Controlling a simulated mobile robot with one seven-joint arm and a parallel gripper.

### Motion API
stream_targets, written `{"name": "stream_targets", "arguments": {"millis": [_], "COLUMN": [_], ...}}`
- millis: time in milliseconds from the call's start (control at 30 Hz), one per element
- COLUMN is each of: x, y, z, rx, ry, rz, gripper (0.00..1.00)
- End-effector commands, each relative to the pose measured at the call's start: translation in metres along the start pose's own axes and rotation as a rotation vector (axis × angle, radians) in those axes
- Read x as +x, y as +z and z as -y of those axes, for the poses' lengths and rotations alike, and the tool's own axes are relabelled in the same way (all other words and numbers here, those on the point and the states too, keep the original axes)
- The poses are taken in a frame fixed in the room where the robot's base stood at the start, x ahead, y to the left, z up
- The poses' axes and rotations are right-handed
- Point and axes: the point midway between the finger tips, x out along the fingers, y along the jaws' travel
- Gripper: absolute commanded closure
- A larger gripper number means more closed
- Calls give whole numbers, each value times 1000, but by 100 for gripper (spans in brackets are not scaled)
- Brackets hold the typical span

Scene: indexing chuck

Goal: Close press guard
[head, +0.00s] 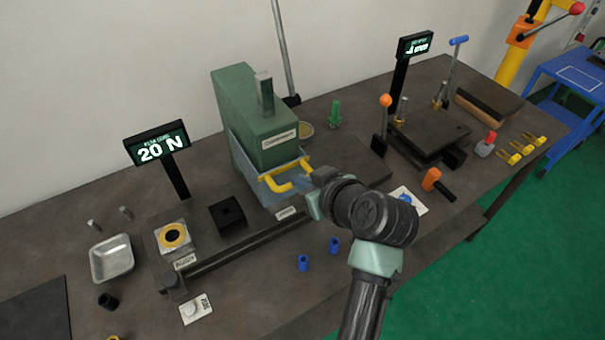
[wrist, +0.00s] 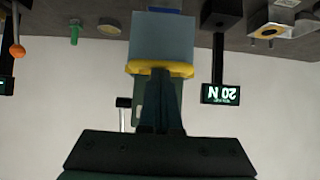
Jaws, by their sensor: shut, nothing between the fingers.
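The green press (head: 255,115) stands on the bench and has a label on its front. Its translucent blue-grey guard (head: 250,165) sits low around the press front and sides, with a yellow handle (head: 282,182) across the front. In the wrist view, which is upside down, the guard (wrist: 162,38) shows as a pale blue-grey panel with the yellow handle (wrist: 160,69) along its edge. My gripper (head: 306,181) is at the right part of the handle. In the wrist view its shut fingers (wrist: 158,80) overlap the handle; I cannot tell whether they touch it. Nothing shows between them.
A display reading 20 N (head: 158,147) stands left of the press. A dark rail (head: 245,245) runs along the bench front, near blue cylinders (head: 303,262). A lever fixture (head: 430,135) stands to the right, with an orange-handled tool (head: 433,180) in front.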

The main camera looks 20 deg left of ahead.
Motion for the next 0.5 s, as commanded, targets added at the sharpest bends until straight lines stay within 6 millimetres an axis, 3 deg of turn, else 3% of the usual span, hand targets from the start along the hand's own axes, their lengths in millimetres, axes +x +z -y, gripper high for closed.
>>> {"name": "stream_targets", "arguments": {"millis": [33, 233, 500], "x": [12, 33, 39], "y": [17, 48, 57], "z": [1, 0, 1], "rx": [2, 2, 1], "ry": [-2, -2, -2], "rz": [4, 3, 5], "gripper": [100, 100, 100]}}
